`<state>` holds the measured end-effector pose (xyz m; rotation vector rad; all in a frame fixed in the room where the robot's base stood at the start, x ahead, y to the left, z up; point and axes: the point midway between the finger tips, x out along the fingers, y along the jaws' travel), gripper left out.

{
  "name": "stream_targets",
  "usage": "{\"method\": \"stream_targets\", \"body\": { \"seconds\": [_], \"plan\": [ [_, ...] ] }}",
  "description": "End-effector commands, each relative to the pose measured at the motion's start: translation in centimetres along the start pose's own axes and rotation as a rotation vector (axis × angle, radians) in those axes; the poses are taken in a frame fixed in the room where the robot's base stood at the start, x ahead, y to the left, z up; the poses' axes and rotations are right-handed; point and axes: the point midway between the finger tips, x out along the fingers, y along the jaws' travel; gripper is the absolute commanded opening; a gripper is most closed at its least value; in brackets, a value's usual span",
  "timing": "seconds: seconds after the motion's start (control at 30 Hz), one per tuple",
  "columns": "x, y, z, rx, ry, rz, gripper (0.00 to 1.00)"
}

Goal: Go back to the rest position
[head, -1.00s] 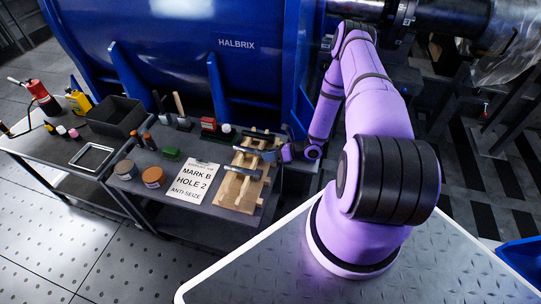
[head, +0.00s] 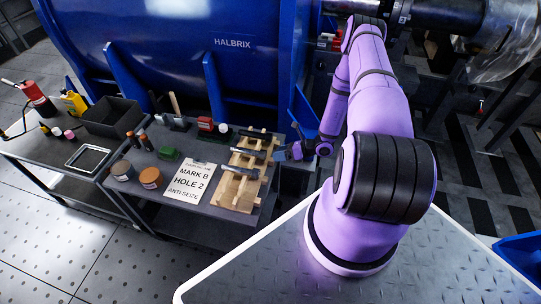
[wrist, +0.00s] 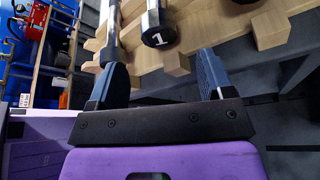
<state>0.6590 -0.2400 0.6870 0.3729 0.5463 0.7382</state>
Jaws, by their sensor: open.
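My gripper (head: 284,153) is just right of the wooden rack (head: 233,192) on the dark bench, with my purple arm reaching down to it from the right. In the wrist view my gripper (wrist: 163,68) has its two blue-grey fingers wide apart, with nothing between them. The wooden rack (wrist: 270,30) lies past the fingertips in that view. A dark metal bolt (wrist: 156,25) with a "1" on its end rests on it, and a second one (wrist: 112,38) lies to its left, partly behind the left finger.
A card (head: 188,184) reading "MARK B HOLE 2 ANTI-SEIZE" lies left of the rack. The blue HALBRIX housing (head: 180,50) rises behind the bench.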

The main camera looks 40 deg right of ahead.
Motion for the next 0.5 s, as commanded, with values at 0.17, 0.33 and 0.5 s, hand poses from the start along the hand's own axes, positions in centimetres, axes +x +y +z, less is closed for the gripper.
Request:
{"method": "stream_targets", "body": {
  "seconds": [0.17, 0.33, 0.5],
  "plan": [
    [-3.2, 0.1, 0.1, 0.0, -0.002, 0.002, 0.74],
    [-4.9, 0.2, 0.1, -0.002, -0.004, 0.004, 0.74],
    [-5.5, 0.2, 0.1, -0.002, -0.004, 0.006, 0.74]
  ]
}}
